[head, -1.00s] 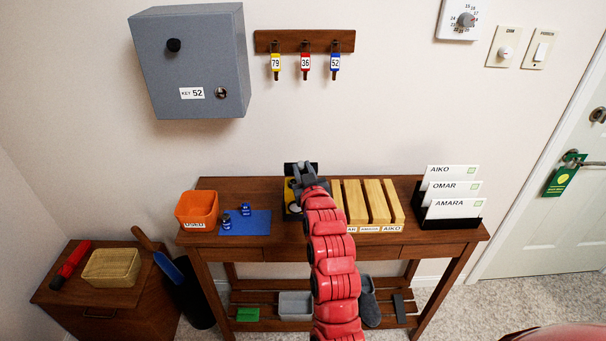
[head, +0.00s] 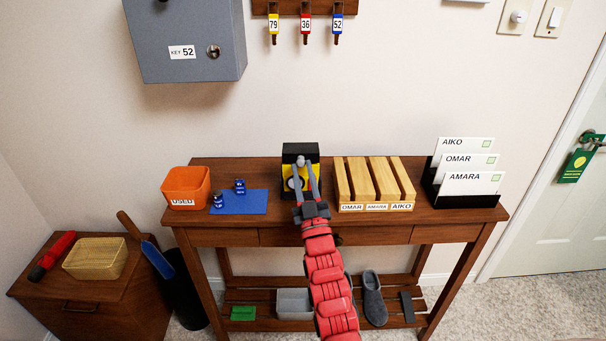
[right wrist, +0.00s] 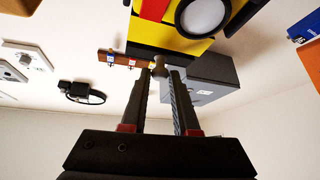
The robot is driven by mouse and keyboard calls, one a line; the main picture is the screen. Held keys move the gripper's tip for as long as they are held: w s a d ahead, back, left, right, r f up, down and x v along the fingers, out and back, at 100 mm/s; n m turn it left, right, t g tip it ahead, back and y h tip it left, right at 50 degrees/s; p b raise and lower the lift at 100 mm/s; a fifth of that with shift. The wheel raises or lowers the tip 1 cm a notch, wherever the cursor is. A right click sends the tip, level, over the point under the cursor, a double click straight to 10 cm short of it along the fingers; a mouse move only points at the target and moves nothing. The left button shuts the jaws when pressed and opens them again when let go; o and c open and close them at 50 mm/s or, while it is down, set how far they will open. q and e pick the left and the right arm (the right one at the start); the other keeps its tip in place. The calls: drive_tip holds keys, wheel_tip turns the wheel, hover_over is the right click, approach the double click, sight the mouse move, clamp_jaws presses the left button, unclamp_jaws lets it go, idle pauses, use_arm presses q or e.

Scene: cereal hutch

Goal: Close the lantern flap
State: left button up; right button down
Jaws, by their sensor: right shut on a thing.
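The lantern (head: 287,166), yellow and black with a round pale lens, stands on the console table. It also shows upside down at the top of the right wrist view (right wrist: 205,44). My right gripper (head: 301,163) is in front of it, its fingers pointing at the upper front. In the right wrist view the fingers (right wrist: 159,74) are shut on a small grey knob (right wrist: 158,64) beside the black edge of the lantern. The fingers partly cover the lantern's front, so I cannot tell how far its flap stands open. My left gripper is not in view.
Left of the lantern are a blue mat (head: 254,204) with two small batteries and an orange bin (head: 184,185). Right of it are a slatted wooden rack (head: 385,180) and a black card holder (head: 478,201). A grey key cabinet (head: 190,40) hangs above.

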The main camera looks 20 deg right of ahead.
drive_tip(key=shift+w+f, duration=0.1)
drive_tip(key=shift+f, duration=0.75)
drive_tip(key=shift+f+b, duration=0.1)
drive_tip(key=shift+b, duration=0.2)
drive_tip(key=c, duration=0.9)
unclamp_jaws()
drive_tip(key=shift+o, duration=1.1)
drive_tip(key=shift+w, duration=0.15)
drive_tip(key=shift+s+f, duration=0.1)
drive_tip(key=shift+s, duration=0.25)
drive_tip(key=v, duration=1.6)
drive_tip(key=shift+s, duration=0.4)
drive_tip(key=shift+a, duration=0.1)
